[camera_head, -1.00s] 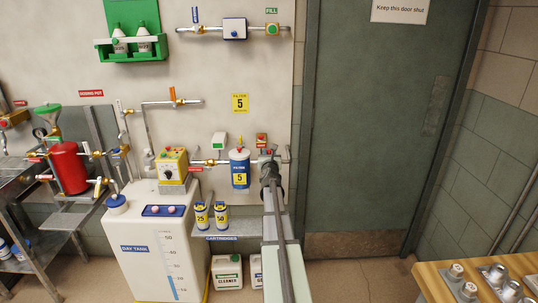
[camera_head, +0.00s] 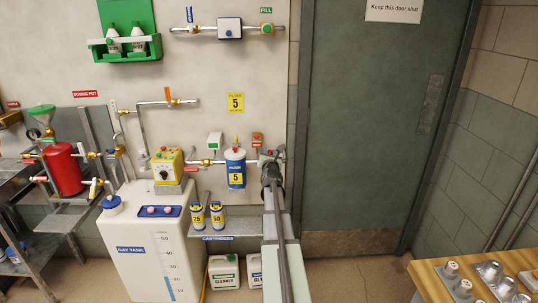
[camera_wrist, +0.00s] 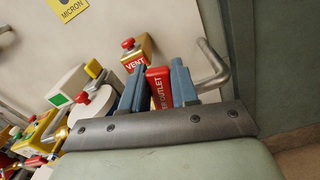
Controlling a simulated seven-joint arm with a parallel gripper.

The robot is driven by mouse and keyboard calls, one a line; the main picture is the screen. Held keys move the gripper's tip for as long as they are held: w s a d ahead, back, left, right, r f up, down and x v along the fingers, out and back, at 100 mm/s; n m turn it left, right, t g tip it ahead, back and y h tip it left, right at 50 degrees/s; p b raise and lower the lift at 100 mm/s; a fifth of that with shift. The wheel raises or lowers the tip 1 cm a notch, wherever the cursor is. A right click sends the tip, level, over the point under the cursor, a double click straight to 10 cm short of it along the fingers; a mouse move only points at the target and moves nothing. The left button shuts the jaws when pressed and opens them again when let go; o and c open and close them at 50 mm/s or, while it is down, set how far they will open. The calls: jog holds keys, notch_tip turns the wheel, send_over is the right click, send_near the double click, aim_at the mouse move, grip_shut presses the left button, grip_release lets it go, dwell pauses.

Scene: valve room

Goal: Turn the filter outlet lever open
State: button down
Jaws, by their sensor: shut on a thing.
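The filter outlet lever (camera_wrist: 158,88) is a red handle with white lettering, partly readable as "OUTLET", in the wrist view. My gripper (camera_wrist: 155,84) is shut on it, one blue-grey finger on each side. The lever's lower end and valve body are hidden behind my gripper's palm. In the head view my gripper (camera_head: 271,158) is at the pipe end just right of the white filter housing (camera_head: 235,168), and covers most of the lever. I cannot tell the lever's angle to its pipe.
A red-and-brass VENT valve (camera_wrist: 135,60) stands close by on the wall. A bent grey pipe (camera_wrist: 212,65) is right of my fingers. The dosing pump (camera_head: 166,165) and cartridges (camera_head: 217,215) are left. A green door (camera_head: 375,130) is right.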

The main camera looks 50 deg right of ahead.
jog(key=c, duration=0.9)
grip_release()
jog(key=shift+c, duration=0.2)
jog(key=v, duration=1.4)
jog(key=shift+w+r, duration=0.1)
jog(key=shift+w, duration=0.05)
jog(key=shift+c, duration=0.3)
